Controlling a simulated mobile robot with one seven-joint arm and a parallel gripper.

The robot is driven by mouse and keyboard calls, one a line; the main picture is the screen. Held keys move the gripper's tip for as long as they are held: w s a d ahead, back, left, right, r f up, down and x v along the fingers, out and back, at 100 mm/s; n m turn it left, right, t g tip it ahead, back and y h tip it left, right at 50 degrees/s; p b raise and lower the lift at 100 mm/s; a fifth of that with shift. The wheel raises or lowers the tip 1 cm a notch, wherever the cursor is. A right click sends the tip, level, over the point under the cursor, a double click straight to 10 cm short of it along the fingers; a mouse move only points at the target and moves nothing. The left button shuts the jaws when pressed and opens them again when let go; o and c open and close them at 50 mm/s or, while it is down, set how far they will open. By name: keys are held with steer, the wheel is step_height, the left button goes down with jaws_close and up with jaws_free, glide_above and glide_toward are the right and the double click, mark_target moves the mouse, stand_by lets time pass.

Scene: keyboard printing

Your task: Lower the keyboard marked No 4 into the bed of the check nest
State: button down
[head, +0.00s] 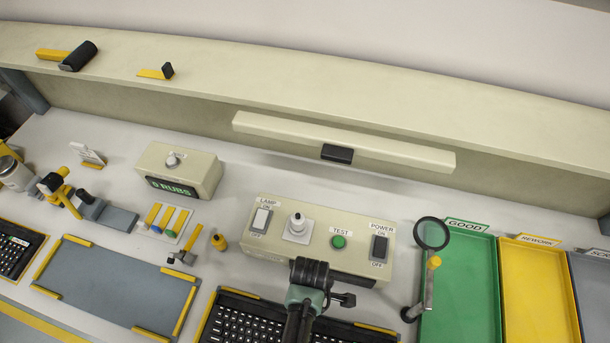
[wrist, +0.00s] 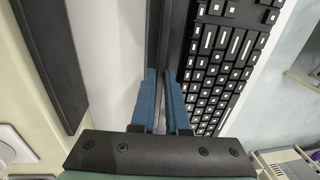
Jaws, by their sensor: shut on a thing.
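The check nest appears to be under this keyboard, in front of the cream control box (head: 355,257); a yellow corner piece (head: 376,328) shows beside the keyboard. The bed is covered, and I cannot tell whether the keyboard touches it. No number mark is readable.
A magnifier on a stand (head: 428,285) stands close to the right, before the green GOOD tray (head: 462,290). A grey yellow-cornered mat (head: 115,285) and small tools lie left. Another keyboard (head: 18,250) is at the far left.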

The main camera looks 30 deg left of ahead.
steer(key=shift+f, duration=0.35)
stand_by(0.4)
steer(key=c, duration=0.8)
jaws_free()
steer(key=shift+c, duration=0.2)
step_height(320, 180, up, 7)
steer(key=p, duration=0.7)
steer(key=shift+r, duration=0.1)
